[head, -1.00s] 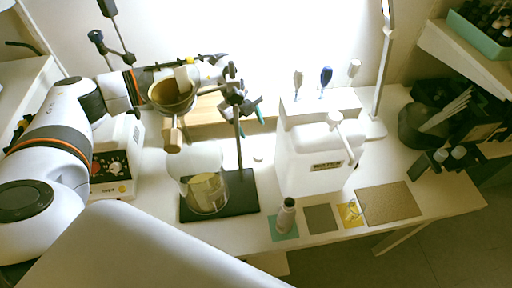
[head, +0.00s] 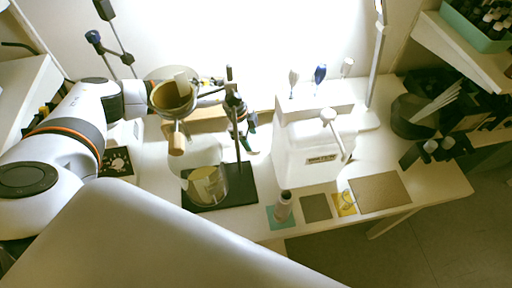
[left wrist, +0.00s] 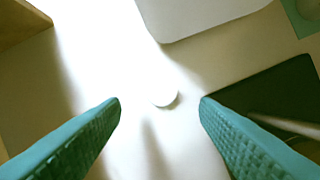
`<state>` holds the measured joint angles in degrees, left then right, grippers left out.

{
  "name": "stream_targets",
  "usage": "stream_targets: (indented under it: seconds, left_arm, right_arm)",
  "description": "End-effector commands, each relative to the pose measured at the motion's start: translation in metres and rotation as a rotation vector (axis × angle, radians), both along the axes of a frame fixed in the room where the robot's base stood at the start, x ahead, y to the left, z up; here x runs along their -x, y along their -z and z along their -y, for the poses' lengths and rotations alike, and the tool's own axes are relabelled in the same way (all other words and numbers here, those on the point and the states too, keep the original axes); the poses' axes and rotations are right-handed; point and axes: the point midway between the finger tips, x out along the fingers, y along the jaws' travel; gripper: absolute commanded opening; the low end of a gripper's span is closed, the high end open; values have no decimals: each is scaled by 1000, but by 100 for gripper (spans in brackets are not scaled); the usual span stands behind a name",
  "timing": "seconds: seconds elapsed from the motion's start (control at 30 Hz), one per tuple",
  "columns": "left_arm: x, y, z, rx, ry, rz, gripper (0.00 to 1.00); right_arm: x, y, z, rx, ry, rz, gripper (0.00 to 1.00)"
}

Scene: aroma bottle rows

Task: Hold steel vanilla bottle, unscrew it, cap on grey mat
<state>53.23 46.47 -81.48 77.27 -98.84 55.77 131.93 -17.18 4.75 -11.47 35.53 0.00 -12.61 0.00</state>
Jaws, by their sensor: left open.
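A small grey bottle (head: 283,206) stands upright on the teal mat (head: 274,222) at the table's front edge. I cannot tell whether its top is a cap or an open mouth. The grey mat (head: 316,208) just right of it looks bare. My left gripper (head: 247,138) is behind the stand's pole, pointing down and away from the bottle. In the left wrist view its teal fingers are open and empty, and a small white round piece (left wrist: 165,96) lies on the table beyond and between the tips. My right gripper is not in view.
A stand with a black base (head: 236,193) and glass vessel (head: 207,184) is close to my left gripper. A white box-like machine (head: 300,155) stands to its right. A yellow mat (head: 341,210) with a small item and a bare brown mat (head: 380,193) lie farther right.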

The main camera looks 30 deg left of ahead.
Motion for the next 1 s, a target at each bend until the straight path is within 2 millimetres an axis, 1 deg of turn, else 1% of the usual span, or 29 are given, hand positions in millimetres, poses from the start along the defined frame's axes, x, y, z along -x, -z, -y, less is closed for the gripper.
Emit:
stream_targets:
  seconds: [0.03,0.13,0.2,0.3,0.57,0.87,0.97,1.0]
  left_arm:
    - [0,5,5,1,3,-3,56]
    - [-2,19,13,1,4,-2,56]
    - [-2,31,16,2,3,-3,56]
    - [-3,39,18,3,2,-2,56]
    - [-3,42,18,3,2,0,56]
    - [-3,42,18,3,2,-1,8]
    - [-3,41,18,3,2,-1,8]
    - [-3,41,18,3,2,-1,5]
  right_arm:
    - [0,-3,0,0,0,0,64]
    - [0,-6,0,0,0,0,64]
    - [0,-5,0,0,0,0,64]
    - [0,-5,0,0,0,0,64]
    - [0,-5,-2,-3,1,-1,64]
    - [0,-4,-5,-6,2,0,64]
    - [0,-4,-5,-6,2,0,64]
    - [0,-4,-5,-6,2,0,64]
